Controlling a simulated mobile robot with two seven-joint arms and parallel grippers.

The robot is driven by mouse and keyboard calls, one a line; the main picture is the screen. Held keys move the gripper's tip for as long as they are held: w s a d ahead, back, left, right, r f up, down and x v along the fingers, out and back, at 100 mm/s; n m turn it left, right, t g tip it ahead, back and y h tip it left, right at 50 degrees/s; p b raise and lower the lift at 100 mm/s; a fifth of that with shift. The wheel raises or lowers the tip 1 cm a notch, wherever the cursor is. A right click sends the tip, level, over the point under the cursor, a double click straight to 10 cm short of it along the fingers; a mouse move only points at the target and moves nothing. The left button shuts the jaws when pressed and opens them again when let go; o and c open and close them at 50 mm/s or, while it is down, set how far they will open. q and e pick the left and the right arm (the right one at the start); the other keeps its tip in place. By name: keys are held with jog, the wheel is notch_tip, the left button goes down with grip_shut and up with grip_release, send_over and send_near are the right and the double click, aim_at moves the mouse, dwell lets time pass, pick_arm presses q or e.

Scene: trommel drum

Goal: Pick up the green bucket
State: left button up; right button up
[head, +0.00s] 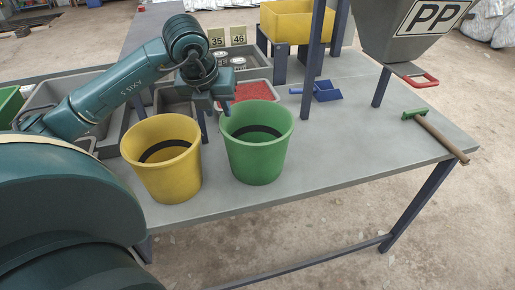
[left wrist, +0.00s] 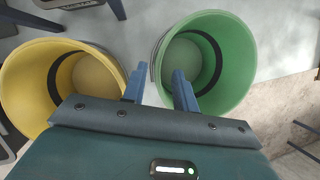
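The green bucket (head: 258,163) stands upright on the grey table, open at the top, with a dark band showing inside. My left gripper (head: 212,110) is above its left rim, fingers pointing down and apart. In the left wrist view the green bucket (left wrist: 238,58) is at upper right. There, one finger of my left gripper (left wrist: 158,88) overlaps the bucket's opening and the other lies outside, in the gap beside the yellow bucket. The rim runs between the fingers; I cannot tell whether they touch it. My right gripper is not in view.
A yellow bucket (head: 168,180) stands close on the left. A green-headed brush (head: 436,135) lies at the right. The table right of the green bucket is clear.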

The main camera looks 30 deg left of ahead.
aim_at(227, 128)
pick_arm(q)
jog(key=x, duration=0.4)
jog(key=p+x, duration=0.1)
jog(key=x, duration=0.2)
jog(key=shift+s+d+f, duration=0.2)
jog(key=shift+d, duration=0.2)
jog(key=shift+w+a+f, duration=0.1)
jog(key=shift+w+f, duration=0.15)
jog(key=shift+f, duration=0.3)
jog(key=shift+c, duration=0.6)
grip_shut()
jog(key=shift+r, duration=0.1)
